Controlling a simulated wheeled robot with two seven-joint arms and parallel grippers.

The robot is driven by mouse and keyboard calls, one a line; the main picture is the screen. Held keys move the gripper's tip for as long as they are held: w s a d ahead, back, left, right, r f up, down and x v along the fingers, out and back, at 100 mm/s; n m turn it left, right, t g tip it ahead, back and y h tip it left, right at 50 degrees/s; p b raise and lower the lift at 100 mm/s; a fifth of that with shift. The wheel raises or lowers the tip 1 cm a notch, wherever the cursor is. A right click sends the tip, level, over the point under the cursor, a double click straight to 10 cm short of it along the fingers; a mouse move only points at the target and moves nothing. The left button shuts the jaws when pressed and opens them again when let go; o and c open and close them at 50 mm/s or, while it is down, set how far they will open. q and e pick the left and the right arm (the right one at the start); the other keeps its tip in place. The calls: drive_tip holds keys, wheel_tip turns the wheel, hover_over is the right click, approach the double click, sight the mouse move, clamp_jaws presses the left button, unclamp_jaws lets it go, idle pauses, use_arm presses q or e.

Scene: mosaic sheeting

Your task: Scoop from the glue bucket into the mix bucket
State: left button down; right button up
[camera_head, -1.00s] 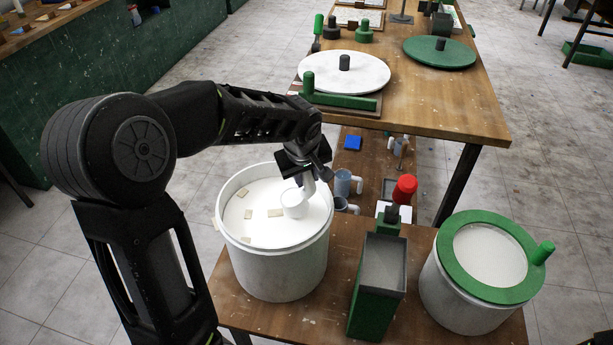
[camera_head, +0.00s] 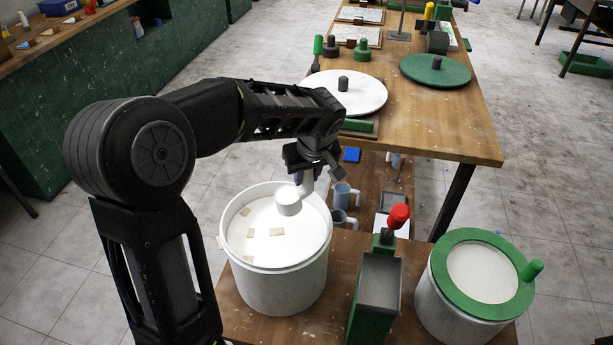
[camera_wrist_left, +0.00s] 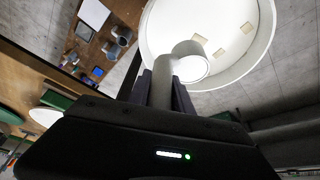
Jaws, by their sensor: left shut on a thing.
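My left gripper (camera_head: 312,165) is shut on the handle of a small white scoop (camera_head: 288,203). The scoop's cup hangs over the right part of a large open white bucket (camera_head: 276,288), which holds white stuff with several small beige pieces in it. In the left wrist view the scoop (camera_wrist_left: 190,66) shows against this bucket (camera_wrist_left: 262,50); what its cup holds I cannot tell. A second white bucket (camera_head: 455,318) with a green rim ring (camera_head: 446,289) and pale contents stands at the right. No label shows which bucket is glue or mix. My right gripper is out of view.
Between the buckets stands a green and grey box-like holder (camera_head: 381,280) with a red knob (camera_head: 398,216). Grey mugs (camera_head: 343,194) and a blue block (camera_head: 351,154) sit behind. A wooden table (camera_head: 440,125) with round discs is farther back.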

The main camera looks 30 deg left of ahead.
use_arm(q)
drive_tip(key=shift+g+y, duration=0.3)
drive_tip(key=shift+y, duration=0.1)
drive_tip(key=shift+r+p, duration=1.55)
drive_tip(key=shift+r, duration=0.75)
drive_tip(key=d+f+m+t+h, duration=0.1)
drive_tip(key=d+f+m, duration=0.2)
drive_tip(key=d+m, duration=0.2)
drive_tip(key=d+f+m+t+h, duration=0.1)
drive_tip(key=d+f+m+h, duration=0.1)
drive_tip(key=d+m, duration=0.3)
drive_tip(key=d+f, duration=0.1)
drive_tip(key=d, duration=0.3)
drive_tip(key=shift+w+d, duration=0.15)
drive_tip(key=shift+w, duration=0.25)
drive_tip(key=shift+f, duration=0.1)
